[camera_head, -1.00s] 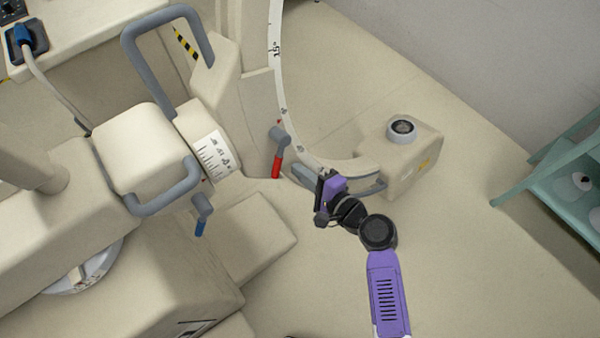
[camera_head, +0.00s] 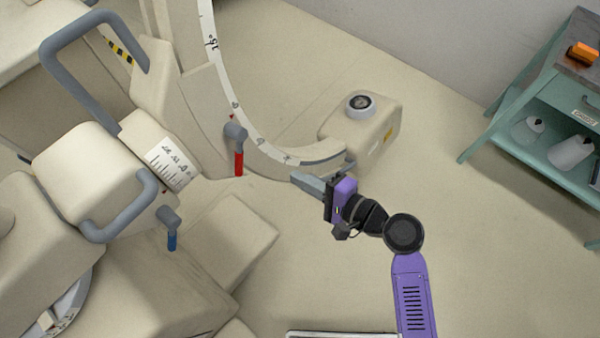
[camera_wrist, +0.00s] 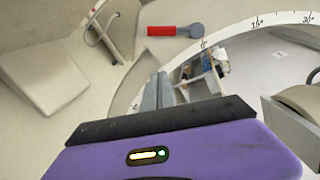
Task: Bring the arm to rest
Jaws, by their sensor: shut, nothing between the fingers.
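My gripper (camera_head: 298,177) is at the end of my purple and black arm, in the middle of the head view. Its grey fingers are together with nothing between them. They point left, toward the lower end of the curved white scale arc (camera_head: 243,117). From the head view I cannot tell whether they touch anything. In the wrist view the closed fingers (camera_wrist: 157,92) show beyond the dark edge of my purple wrist, with the arc curving behind them.
A cream machine with grey handles (camera_head: 75,75) fills the left. A red lever (camera_head: 239,163) and a blue lever (camera_head: 171,241) stick out. A cream box with a round dial (camera_head: 360,103) ends the arc. A green cart (camera_head: 480,143) stands right. Floor right of my arm is clear.

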